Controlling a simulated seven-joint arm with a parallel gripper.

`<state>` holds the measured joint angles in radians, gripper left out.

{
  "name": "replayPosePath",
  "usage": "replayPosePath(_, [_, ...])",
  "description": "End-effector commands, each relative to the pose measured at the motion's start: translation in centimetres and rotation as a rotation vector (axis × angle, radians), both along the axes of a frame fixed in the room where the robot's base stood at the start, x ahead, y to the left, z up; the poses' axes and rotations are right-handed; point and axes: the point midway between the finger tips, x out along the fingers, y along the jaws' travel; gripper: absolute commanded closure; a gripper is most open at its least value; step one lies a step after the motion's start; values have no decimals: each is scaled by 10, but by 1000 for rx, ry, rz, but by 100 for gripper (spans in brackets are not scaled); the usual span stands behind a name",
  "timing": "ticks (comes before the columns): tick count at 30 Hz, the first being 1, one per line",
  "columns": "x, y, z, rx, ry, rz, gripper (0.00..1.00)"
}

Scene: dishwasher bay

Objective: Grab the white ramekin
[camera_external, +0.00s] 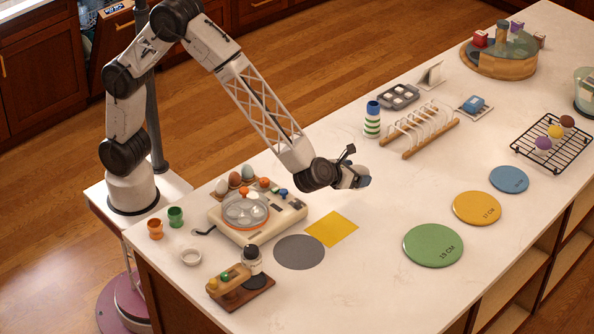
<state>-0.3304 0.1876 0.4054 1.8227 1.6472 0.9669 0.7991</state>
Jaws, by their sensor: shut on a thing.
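A small white round dish (191,257), which looks like the white ramekin, sits on the counter at the lower left, below the orange and green cups. My gripper (364,181) is over the middle of the counter, well to the right of and apart from this dish. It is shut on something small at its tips. The thing is mostly hidden, and I cannot tell what it is.
A cream appliance (258,217) with a clear round bowl stands left of my gripper. An orange cup (155,229) and a green cup (176,217) stand near the dish. A wooden dish rack (420,128) stands behind my gripper.

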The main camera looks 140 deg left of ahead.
Motion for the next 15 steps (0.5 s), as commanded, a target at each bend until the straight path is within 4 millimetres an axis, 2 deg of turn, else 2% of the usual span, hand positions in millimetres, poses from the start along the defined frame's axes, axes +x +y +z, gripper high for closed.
replayPosePath(6, [-26, -14, 4, 1, -1, -1, 39])
replayPosePath(15, [-45, -25, 6, 1, -1, 0, 39])
